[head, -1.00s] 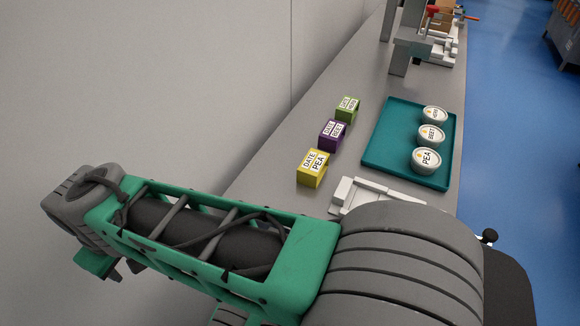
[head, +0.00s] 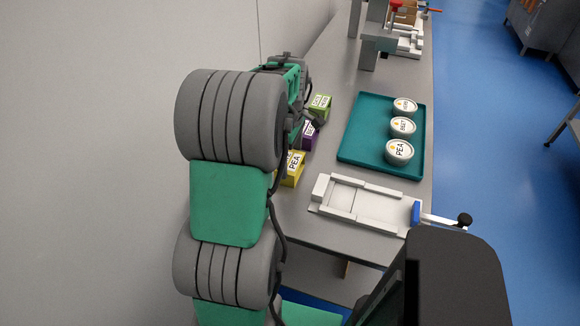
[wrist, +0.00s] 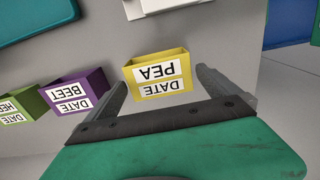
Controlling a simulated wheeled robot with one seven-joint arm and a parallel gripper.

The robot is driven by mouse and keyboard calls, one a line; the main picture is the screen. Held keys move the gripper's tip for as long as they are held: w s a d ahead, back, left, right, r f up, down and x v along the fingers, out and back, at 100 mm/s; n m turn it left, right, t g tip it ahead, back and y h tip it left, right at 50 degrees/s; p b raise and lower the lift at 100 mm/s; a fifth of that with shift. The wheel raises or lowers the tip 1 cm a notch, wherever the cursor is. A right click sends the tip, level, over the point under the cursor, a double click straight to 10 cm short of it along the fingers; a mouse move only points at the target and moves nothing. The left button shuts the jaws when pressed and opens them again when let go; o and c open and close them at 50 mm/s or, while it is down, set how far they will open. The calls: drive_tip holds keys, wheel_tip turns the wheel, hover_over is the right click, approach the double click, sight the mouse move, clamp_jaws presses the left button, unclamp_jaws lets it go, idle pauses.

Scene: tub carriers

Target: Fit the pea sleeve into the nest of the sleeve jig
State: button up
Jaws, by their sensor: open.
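The pea sleeve (head: 291,169) is a yellow box sleeve with a white label. It stands on the grey bench, partly hidden behind my arm in the head view. In the wrist view the pea sleeve (wrist: 157,78) lies just beyond and between my open fingers. My gripper (wrist: 163,82) is open and empty; in the head view its fingers are mostly hidden by my arm. The sleeve jig (head: 366,203) is a white fixture with raised rails around a flat, empty nest. It lies near the bench's front end, with a blue block and black-knobbed handle at its right.
A purple beet sleeve (head: 309,135) and a green sleeve (head: 320,105) stand in a row behind the pea sleeve. A teal tray (head: 362,135) holds white tubs, including a pea tub (head: 399,152). Another fixture (head: 400,40) stands at the far end. A wall runs along the left.

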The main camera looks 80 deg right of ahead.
sight(290, 161)
wheel_tip(290, 161, down, 5)
drive_tip(key=shift+d+r+p, duration=0.1)
drive_tip(key=shift+p, duration=0.3)
drive_tip(key=c, duration=1.1)
